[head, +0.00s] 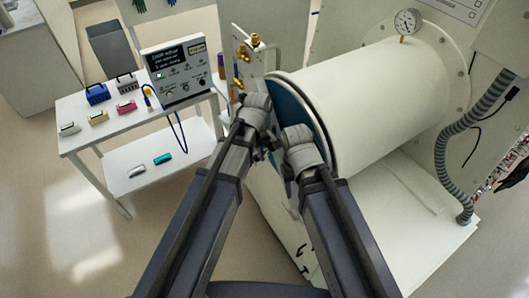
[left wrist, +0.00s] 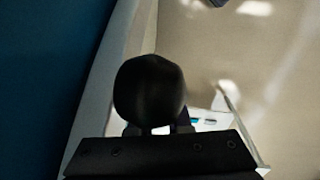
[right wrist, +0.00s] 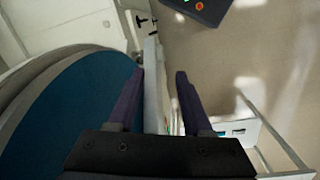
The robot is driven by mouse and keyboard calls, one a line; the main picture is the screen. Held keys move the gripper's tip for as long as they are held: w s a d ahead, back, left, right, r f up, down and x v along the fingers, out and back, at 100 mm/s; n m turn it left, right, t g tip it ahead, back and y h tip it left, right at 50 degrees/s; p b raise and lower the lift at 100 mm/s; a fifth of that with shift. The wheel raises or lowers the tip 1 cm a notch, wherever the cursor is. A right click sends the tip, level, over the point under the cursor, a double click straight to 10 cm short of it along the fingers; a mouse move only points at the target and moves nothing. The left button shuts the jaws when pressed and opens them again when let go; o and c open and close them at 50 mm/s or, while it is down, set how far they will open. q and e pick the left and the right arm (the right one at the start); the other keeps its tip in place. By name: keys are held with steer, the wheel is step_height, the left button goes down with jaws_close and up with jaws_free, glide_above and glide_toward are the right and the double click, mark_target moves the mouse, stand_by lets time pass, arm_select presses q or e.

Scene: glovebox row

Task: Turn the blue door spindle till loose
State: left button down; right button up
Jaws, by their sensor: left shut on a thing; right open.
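The blue door (head: 287,98) is a round disc on the near end of the white cylinder, mostly hidden by my arms in the head view. It fills the left of the left wrist view (left wrist: 40,70) and shows as a large blue face in the right wrist view (right wrist: 95,125). My left gripper (head: 264,152) is shut on a black rounded knob (left wrist: 150,88), which stands out in front of the door. The knob's link to the spindle is hidden.
The white cylinder (head: 385,100) carries a gauge (head: 408,20) on top. A white side table (head: 85,140) with small coloured blocks and a control box (head: 178,68) stands at the left. A ribbed grey hose (head: 445,150) hangs at the right. Open floor lies at the lower left.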

arm_select(q)
steer(key=shift+w, duration=0.1)
steer(key=shift+w+g+h, duration=0.15)
steer(key=shift+g+h, duration=0.35)
steer(key=shift+g, duration=0.3)
steer(key=shift+s+g+h, duration=0.2)
steer(key=shift+g+h, duration=0.2)
steer(key=c, duration=0.9)
jaws_free()
steer(key=shift+o, duration=0.2)
steer(key=shift+r, duration=0.1)
